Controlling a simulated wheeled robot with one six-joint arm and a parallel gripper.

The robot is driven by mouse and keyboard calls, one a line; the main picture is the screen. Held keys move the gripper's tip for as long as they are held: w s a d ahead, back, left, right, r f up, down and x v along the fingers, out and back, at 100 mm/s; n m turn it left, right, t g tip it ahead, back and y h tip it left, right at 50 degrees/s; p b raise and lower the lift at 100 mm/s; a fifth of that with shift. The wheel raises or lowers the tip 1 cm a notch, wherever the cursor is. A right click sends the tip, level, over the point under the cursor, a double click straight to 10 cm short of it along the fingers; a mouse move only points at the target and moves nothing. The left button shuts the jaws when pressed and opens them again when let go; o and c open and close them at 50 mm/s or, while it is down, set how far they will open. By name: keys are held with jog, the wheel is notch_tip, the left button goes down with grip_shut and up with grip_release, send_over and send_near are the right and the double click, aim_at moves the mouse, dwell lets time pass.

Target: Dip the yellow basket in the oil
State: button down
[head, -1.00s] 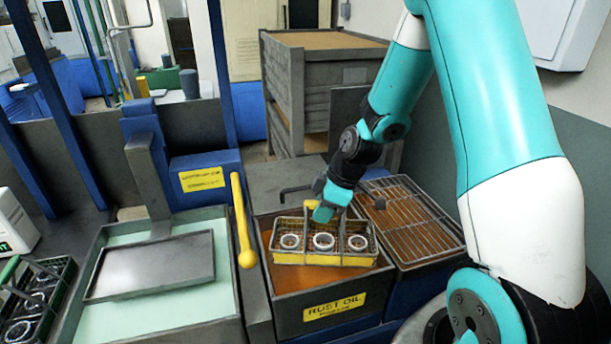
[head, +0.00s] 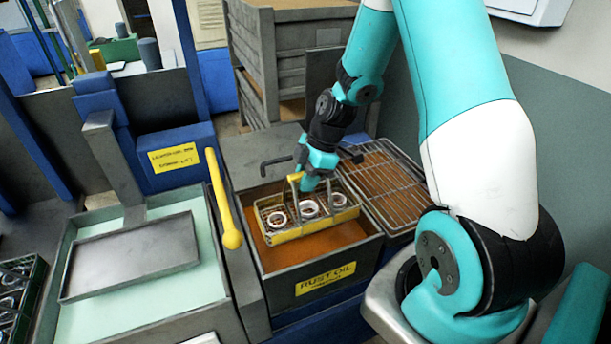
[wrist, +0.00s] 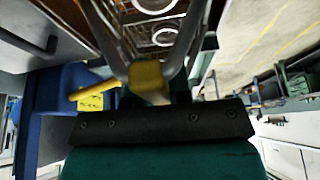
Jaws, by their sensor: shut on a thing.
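The yellow basket (head: 306,213) is a wire basket with a yellow lower band and a tall handle. It holds three metal rings (head: 308,208) in a row. My gripper (head: 318,180) is shut on the yellow grip of its handle; this grip also shows in the wrist view (wrist: 146,75). The basket is over the tank labelled RUST OIL, near its back side. The brown-orange oil (head: 322,241) shows in front of the basket. I cannot tell whether the basket's underside touches the oil.
The oil tank's rim (head: 372,246) surrounds the basket. A wire rack (head: 384,184) lies to its right. A yellow lever (head: 222,200) stands to the left, beside a pale green bath with a grey tray (head: 130,258). A dark hook (head: 283,161) is behind the basket. A grey cabinet stands further back.

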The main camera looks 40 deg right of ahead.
aim_at(306, 220)
jog(key=shift+f+b, duration=5.7)
jog(key=shift+f, duration=1.45)
jog(key=shift+r, duration=0.1)
